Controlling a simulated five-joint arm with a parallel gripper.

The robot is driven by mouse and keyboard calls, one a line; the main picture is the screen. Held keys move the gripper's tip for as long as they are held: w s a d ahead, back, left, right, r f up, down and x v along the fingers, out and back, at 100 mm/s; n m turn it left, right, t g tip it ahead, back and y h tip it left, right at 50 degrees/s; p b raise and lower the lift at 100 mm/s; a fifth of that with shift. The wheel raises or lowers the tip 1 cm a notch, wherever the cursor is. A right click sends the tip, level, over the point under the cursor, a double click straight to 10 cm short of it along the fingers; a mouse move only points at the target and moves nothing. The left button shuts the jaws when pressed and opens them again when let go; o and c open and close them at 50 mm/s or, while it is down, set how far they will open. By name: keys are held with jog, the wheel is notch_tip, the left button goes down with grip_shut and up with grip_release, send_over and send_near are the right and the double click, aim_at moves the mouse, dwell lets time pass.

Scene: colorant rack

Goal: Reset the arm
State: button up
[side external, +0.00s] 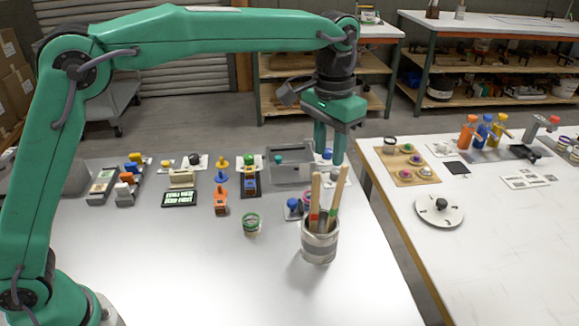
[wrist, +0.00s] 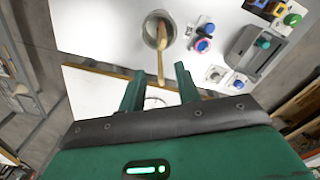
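My green arm reaches across the top of the side view from its base at the left. My gripper (side external: 329,152) hangs down above the far right part of the grey-white table (side external: 160,260), its two green fingers apart. In the side view a grey cup (side external: 319,245) with wooden stir sticks (side external: 334,196) stands in front of and below my gripper. The wrist view also shows the cup (wrist: 151,36).
A grey tray (side external: 290,178) lies near the table's back edge. Small coloured holders, bottles and a display (side external: 180,198) line the back. A gap separates the second white table (side external: 480,230), which carries spray bottles (side external: 468,131) and a round turntable (side external: 438,210). The front table area is clear.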

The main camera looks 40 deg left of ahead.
jog(key=s+a+r+n+t, duration=0.1)
jog(key=s+a+r+t, duration=0.3)
jog(key=s+a, duration=0.8)
jog(key=s+a+f+n+t, duration=0.1)
jog(key=s+a+f, duration=0.4)
jog(key=s+a, duration=0.5)
jog(key=s+n, duration=0.1)
jog(key=s, duration=0.2)
jog(key=shift+s+a+f, duration=0.15)
jog(key=shift+s+a, duration=0.1)
jog(key=shift+a, duration=0.15)
